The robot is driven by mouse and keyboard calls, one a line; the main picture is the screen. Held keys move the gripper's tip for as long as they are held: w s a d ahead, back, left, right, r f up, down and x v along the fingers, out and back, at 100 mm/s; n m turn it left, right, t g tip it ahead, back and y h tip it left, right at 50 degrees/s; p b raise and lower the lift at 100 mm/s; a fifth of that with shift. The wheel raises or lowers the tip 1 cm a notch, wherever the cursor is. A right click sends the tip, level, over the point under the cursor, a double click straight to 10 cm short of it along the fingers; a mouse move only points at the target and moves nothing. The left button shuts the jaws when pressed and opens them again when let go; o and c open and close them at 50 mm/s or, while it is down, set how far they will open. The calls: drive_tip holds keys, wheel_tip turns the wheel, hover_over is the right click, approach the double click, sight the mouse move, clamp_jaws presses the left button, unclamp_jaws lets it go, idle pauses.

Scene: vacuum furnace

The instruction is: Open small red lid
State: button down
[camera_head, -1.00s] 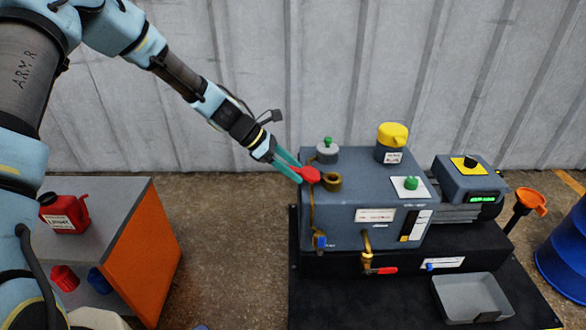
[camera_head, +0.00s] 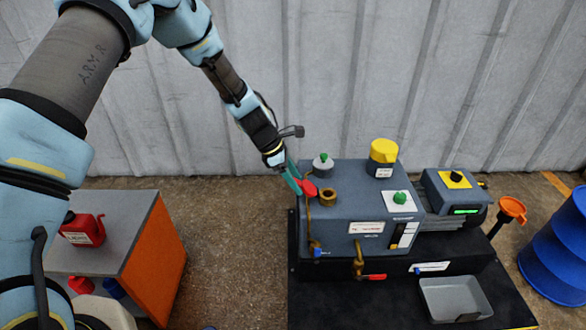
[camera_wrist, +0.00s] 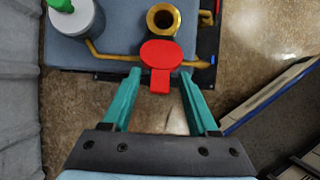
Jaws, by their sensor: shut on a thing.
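The small red lid (camera_head: 310,191) has a round top and a short tab. It is beside the brass filler neck (camera_head: 328,197), on its left in the head view, and the neck's open hole shows. My gripper (camera_head: 299,184) is shut on the lid, its teal fingers coming from the upper left. In the wrist view the lid (camera_wrist: 161,54) is ahead between the fingertips of my gripper (camera_wrist: 160,80), just below the brass neck (camera_wrist: 163,19). Whether the lid is still joined to the neck by a hinge is not clear.
The grey pump housing (camera_head: 345,212) carries a grey cap with a green knob (camera_head: 323,163), a yellow cap (camera_head: 384,151) and a green knob (camera_head: 400,198). A grey tray (camera_head: 457,299) lies at lower right. An orange funnel (camera_head: 512,208) and an orange-sided cabinet (camera_head: 158,262) flank it.

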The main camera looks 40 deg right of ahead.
drive_tip(key=shift+s+d+r+t+y+p, duration=0.25)
drive_tip(key=shift+r+y+p, duration=0.2)
drive_tip(key=shift+p, duration=0.7)
drive_tip(key=shift+s+d+r+t+y+p, duration=0.15)
drive_tip(key=shift+r+t+y+p, duration=0.25)
drive_tip(key=shift+p, duration=0.7)
drive_tip(key=shift+d+p, duration=0.1)
drive_tip(key=shift+p, duration=0.5)
drive_tip(key=shift+d+t+y+p, duration=0.1)
drive_tip(key=shift+t+y+p, duration=0.25)
drive_tip(key=shift+y, duration=0.1)
drive_tip(key=shift+s, duration=0.1)
drive_tip(key=shift+c, duration=0.8)
unclamp_jaws()
wheel_tip(320, 180, up, 10)
drive_tip(key=w+a, duration=0.1)
drive_tip(key=shift+w+a+r, duration=0.2)
drive_tip(key=shift+a, duration=0.15)
